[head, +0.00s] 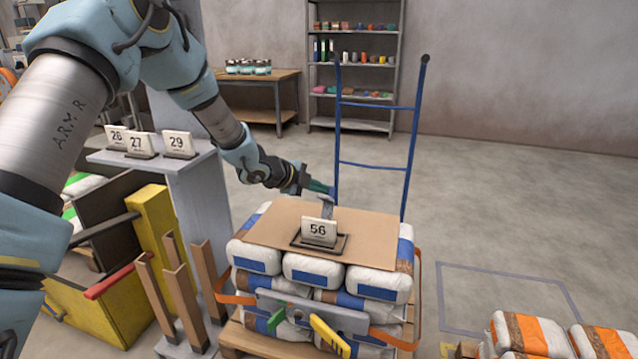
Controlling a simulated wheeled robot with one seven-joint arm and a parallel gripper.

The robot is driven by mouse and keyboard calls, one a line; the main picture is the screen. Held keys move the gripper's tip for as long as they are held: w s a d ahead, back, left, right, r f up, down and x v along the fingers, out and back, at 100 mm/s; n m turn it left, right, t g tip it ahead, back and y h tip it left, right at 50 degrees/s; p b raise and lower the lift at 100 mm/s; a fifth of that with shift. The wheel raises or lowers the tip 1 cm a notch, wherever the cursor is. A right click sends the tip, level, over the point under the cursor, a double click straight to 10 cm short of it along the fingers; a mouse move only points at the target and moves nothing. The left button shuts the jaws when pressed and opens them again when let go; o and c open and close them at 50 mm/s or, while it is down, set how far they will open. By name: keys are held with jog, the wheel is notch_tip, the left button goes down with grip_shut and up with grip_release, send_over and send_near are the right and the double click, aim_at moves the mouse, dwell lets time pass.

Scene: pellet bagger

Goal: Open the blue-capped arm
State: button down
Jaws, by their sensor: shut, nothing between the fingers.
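My gripper (322,188) is shut and empty, seen from the side above the far edge of the stacked bags. A short grey upright piece (327,208) stands just below its tip, behind the number 56 sign (319,232); I cannot tell whether they touch. I cannot make out a blue cap on it, as the gripper covers its top. On the near side of the stack, a grey metal plate (345,316) carries a green-ended lever (276,321) and a yellow lever (329,338). No arm with a clearly blue cap shows.
White-and-blue bags (313,270) are stacked on a pallet under a cardboard sheet (275,222), with orange straps at the sides. A blue hand truck (377,165) stands behind. Wooden posts (182,290) and a yellow frame (153,225) are left.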

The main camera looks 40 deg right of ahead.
jog(key=shift+w+d+f+y+p, duration=0.15)
jog(key=shift+w+d+f+p, duration=0.15)
jog(key=shift+d+p, duration=0.25)
jog(key=shift+w+d+f+y+p, duration=0.15)
jog(key=shift+w+d+p, duration=0.25)
jog(key=shift+d, duration=0.15)
jog(key=shift+a, duration=0.1)
